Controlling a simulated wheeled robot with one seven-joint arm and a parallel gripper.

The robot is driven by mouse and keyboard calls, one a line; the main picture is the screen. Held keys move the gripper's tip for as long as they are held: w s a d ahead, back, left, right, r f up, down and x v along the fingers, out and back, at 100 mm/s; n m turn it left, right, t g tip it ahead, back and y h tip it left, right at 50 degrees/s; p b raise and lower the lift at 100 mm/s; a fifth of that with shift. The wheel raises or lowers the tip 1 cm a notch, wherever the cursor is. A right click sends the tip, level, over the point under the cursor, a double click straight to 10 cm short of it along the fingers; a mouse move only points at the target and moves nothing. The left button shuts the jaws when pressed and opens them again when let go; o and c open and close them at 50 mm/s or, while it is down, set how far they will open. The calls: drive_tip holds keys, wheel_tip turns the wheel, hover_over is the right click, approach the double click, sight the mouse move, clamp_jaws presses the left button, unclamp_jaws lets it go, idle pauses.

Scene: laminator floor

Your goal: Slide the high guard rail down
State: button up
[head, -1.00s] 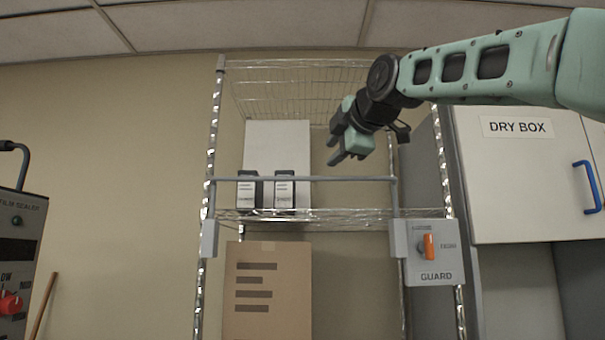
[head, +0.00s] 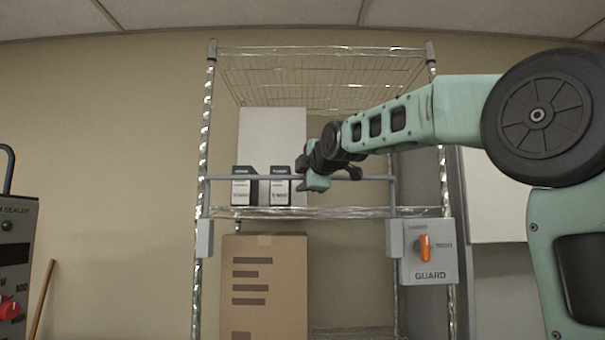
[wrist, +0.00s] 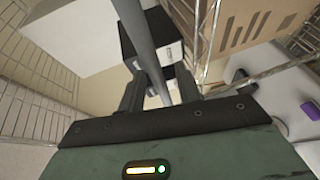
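The high guard rail (head: 365,178) is a grey horizontal bar across the front of the wire rack, level above its middle shelf. Its ends come down to grey brackets on the posts. My gripper (head: 307,185) is at the rail, right of the rail's middle. In the wrist view the rail (wrist: 138,30) runs between the two dark fingers of my gripper (wrist: 160,92). The fingers stand apart, with visible gaps beside the bar. I cannot tell whether either finger touches it.
Two dark boxes with white labels (head: 245,190) and a white panel (head: 272,125) are on the shelf behind the rail. A cardboard carton (head: 265,290) stands below. A GUARD box with an orange knob (head: 425,248) is on the right post. A film sealer (head: 14,260) is at far left.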

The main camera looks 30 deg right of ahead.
drive_tip(key=shift+w, duration=0.15)
clamp_jaws()
drive_tip(key=shift+f, duration=0.15)
wheel_tip(320, 180, down, 8)
drive_tip(key=b, duration=0.8)
drive_tip(key=shift+f, duration=0.35)
unclamp_jaws()
